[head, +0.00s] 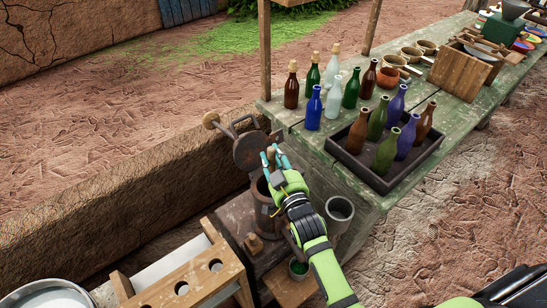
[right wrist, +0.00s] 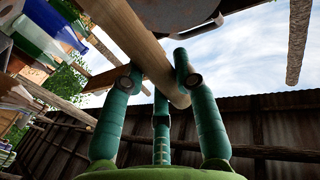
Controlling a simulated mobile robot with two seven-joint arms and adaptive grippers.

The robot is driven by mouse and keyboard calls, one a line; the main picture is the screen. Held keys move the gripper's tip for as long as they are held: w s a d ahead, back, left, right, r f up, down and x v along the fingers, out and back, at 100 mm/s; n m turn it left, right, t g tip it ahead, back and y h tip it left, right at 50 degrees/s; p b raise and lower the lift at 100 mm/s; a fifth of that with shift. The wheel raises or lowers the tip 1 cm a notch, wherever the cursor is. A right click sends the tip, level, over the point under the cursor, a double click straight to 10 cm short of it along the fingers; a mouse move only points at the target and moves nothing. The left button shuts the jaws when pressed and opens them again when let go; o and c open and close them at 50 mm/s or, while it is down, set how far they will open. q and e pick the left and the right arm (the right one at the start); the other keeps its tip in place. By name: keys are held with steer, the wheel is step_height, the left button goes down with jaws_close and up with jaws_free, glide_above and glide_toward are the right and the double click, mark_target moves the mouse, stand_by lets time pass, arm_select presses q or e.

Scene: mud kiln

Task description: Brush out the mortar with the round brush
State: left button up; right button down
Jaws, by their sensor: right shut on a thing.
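My right gripper (head: 275,157) is shut on a round pale wooden handle, which crosses between its teal fingers in the right wrist view (right wrist: 135,40). I take this to be the round brush; its bristles are hidden. The gripper is above a dark, rusty upright vessel (head: 264,209), likely the mortar, on the low wooden stand. The arm and gripper hide part of its mouth and its inside. I cannot tell whether the brush reaches into it. A rusty round plate (head: 252,150) stands just behind the gripper. My left gripper is not in view.
A grey cup (head: 340,212) stands right of my forearm, and a small green-filled pot (head: 298,268) is near the front. The green table (head: 300,125) holds several bottles and a dark tray (head: 365,178). A mud wall (head: 130,205) runs along the left.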

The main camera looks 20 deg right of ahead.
step_height(320, 180, up, 10)
steer(key=p, duration=0.8)
steer(key=shift+r+p, duration=0.1)
steer(key=shift+p, duration=0.3)
step_height(320, 180, up, 3)
steer(key=shift+f+p, duration=0.15)
steer(key=shift+p, duration=0.35)
steer(key=shift+r, duration=2.65)
